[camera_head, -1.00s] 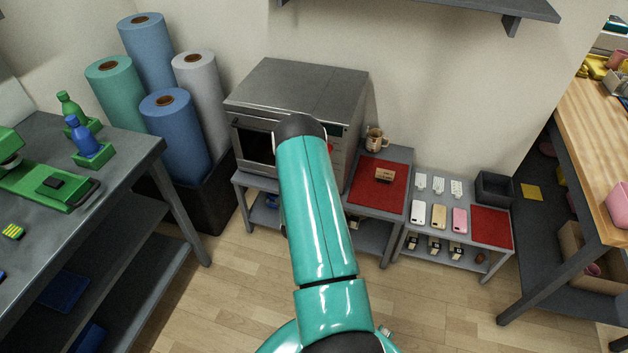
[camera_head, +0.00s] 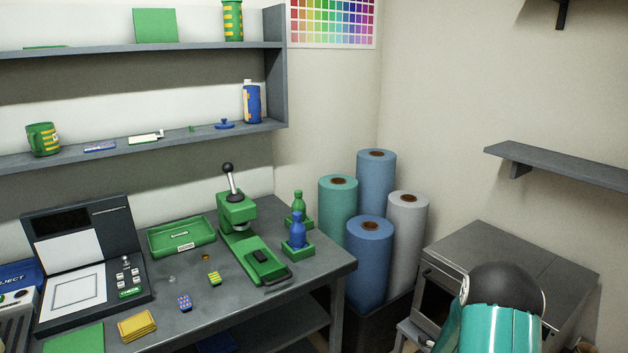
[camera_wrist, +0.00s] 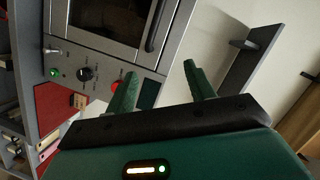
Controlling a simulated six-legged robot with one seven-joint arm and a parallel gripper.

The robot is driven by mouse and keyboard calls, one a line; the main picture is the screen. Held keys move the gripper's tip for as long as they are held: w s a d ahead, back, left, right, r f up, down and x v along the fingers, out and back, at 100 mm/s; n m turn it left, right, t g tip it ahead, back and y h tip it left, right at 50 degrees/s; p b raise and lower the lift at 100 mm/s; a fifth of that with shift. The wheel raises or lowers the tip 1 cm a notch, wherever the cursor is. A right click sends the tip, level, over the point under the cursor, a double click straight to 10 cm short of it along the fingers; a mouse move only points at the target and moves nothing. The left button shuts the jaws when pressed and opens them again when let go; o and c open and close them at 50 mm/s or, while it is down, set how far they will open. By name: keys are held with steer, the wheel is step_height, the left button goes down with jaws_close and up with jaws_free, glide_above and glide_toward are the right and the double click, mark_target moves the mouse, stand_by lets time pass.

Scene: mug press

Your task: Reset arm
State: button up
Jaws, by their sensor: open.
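My gripper (camera_wrist: 160,82) shows in the wrist view with its two green fingers spread apart and nothing between them. In the head view, my teal arm is at the lower right, in front of the oven (camera_head: 530,255). The gripper itself is hidden in that view.
A grey workbench (camera_head: 215,320) at left carries a green press (camera_head: 250,245), a green tray (camera_head: 182,237) and two bottles. Several film rolls (camera_head: 368,262) stand between bench and oven. Wall shelves hang at upper left (camera_head: 200,140) and right (camera_head: 560,170).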

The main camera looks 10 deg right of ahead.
steer(key=w+a+r+n+t+y, duration=0.1)
steer(key=w+a+r+n+y, duration=0.15)
steer(key=a+r, duration=0.45)
steer(key=w+a+r+n+t+y, duration=0.1)
steer(key=w+a+r+n+y, duration=0.2)
steer(key=a+r, duration=0.4)
steer(key=s+a+r+n+g+y, duration=0.1)
steer(key=s+a+r+n+y, duration=0.1)
steer(key=s+a+r+n, duration=0.3)
steer(key=s+a+r+n+y, duration=0.1)
steer(key=a+r+n+y, duration=0.15)
steer(key=a, duration=0.45)
steer(key=s+a+r+n+g, duration=0.1)
steer(key=s+a+r+n, duration=0.1)
steer(key=s, duration=0.6)
steer(key=s+a+r+n+g+y, duration=0.1)
steer(key=s+a+r+n+g, duration=0.1)
steer(key=s+a+n, duration=0.2)
steer(key=s+a+r+n+g+y, duration=0.1)
steer(key=s+a, duration=0.6)
steer(key=s, duration=0.7)
step_height(320, 180, up, 2)
steer(key=shift+a+n+g, duration=0.2)
steer(key=shift+n+g, duration=0.4)
steer(key=shift+n, duration=0.5)
